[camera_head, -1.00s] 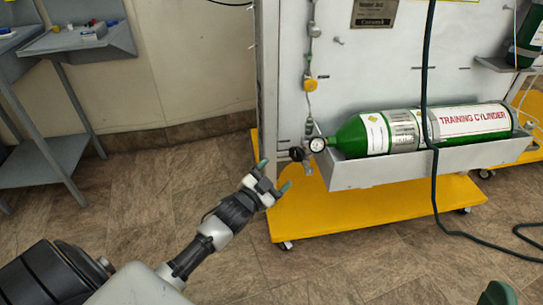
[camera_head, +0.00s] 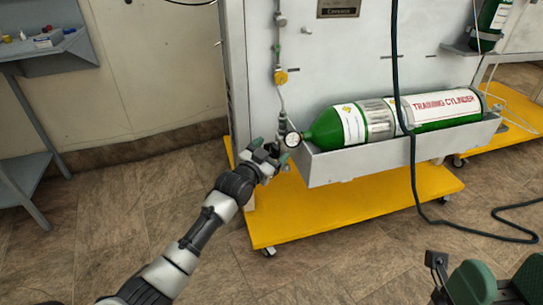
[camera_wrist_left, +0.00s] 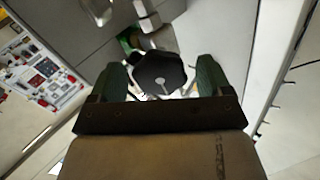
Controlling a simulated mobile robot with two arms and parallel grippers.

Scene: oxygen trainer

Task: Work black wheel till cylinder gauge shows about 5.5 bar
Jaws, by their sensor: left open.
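The black wheel (camera_wrist_left: 160,74) sits between the two green fingertips of my left gripper (camera_wrist_left: 160,85) in the left wrist view, with a visible gap on each side. In the head view my left gripper (camera_head: 268,155) is at the valve and hides most of the wheel. The white round cylinder gauge (camera_head: 293,139) is just right of the gripper; its reading is too small to make out. The green training cylinder (camera_head: 436,109) lies in a grey tray beside the gauge. My right gripper (camera_head: 438,262) shows partly at the lower right; its jaw state is unclear.
A yellow wheeled base (camera_head: 350,207) lies under the grey panel (camera_head: 345,60). A dark hose (camera_head: 411,160) hangs in front of the cylinder and trails on the floor. A grey side table (camera_head: 50,52) stands at the left. An orange-yellow fitting (camera_head: 280,77) is above the gauge.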

